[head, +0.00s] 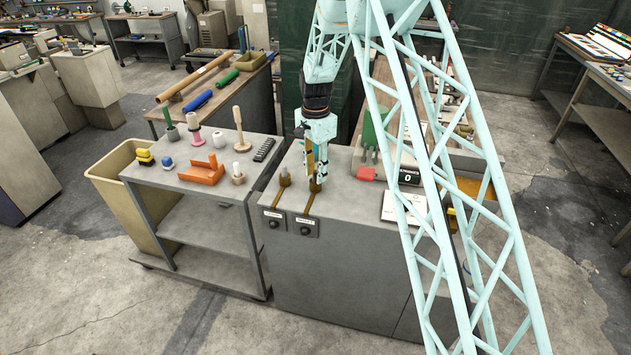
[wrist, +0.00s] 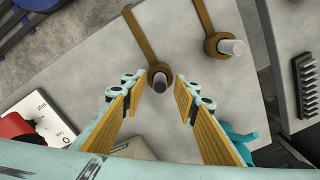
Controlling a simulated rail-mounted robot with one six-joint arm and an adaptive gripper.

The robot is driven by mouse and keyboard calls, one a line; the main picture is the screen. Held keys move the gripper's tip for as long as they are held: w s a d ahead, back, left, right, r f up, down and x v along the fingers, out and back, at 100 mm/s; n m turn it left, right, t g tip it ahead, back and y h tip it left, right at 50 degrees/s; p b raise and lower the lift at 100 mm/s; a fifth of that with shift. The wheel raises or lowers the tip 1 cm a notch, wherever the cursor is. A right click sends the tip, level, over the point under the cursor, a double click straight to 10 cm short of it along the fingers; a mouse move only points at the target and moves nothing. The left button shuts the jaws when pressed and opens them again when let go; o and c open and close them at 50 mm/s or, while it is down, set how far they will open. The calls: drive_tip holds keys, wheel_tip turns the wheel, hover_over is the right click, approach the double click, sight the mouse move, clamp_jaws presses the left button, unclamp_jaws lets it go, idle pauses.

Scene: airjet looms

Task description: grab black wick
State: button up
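A short dark grey, round-topped peg (wrist: 160,79), which may be the black wick, stands in a brown ring holder (wrist: 151,70) on the grey cabinet top. My gripper (wrist: 158,87) is open, with a yellow-ribbed finger on each side of this peg and no visible contact. A lighter, whitish peg (wrist: 235,47) stands in a second brown ring holder (wrist: 213,42) to the right. In the head view my gripper (head: 315,180) points down at the right-hand holder and hides most of it. The left-hand holder (head: 284,181) is clear of the gripper.
A grey cart (head: 205,190) at left carries spools, an orange tray (head: 201,173) and a black ribbed block (head: 264,149). A red block (head: 367,174), a counter display (head: 409,177) and a white card (head: 400,207) lie right of my gripper.

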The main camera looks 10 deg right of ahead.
drive_tip(key=shift+f, duration=0.65)
drive_tip(key=c, duration=0.8)
